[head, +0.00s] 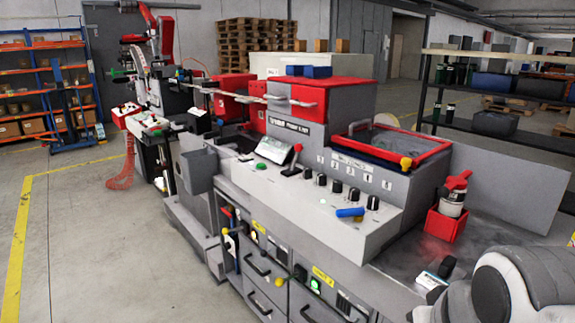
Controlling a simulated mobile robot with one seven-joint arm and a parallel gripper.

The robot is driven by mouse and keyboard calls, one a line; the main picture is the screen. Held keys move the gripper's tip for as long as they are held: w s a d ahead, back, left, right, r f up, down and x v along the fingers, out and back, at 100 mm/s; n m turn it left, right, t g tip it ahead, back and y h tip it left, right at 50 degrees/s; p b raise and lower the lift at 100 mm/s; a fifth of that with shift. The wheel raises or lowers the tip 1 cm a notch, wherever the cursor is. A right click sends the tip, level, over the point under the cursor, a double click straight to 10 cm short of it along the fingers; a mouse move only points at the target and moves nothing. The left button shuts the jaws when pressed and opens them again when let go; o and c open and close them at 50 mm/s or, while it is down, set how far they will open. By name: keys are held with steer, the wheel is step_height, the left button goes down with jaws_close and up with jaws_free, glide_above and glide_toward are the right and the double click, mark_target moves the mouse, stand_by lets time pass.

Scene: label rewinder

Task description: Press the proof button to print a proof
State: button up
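The label rewinder is a long grey machine with red covers. Its sloped light-grey control panel (325,215) faces left and front. A green button (261,166) sits at the panel's far end, next to a tilted display (275,150) and a small red-topped lever (297,150). A row of black knobs (336,187) runs along the panel. No label for a proof button is legible, so I cannot tell which control it is. My white and grey arm shows at the bottom right, over the machine's near end. My gripper is not visible.
A red holder (443,225) with a red-topped bottle (454,195) stands near the right end. A grey bin (198,170) hangs at the far end. Bare floor (85,235) lies left; shelves (500,130) stand behind right.

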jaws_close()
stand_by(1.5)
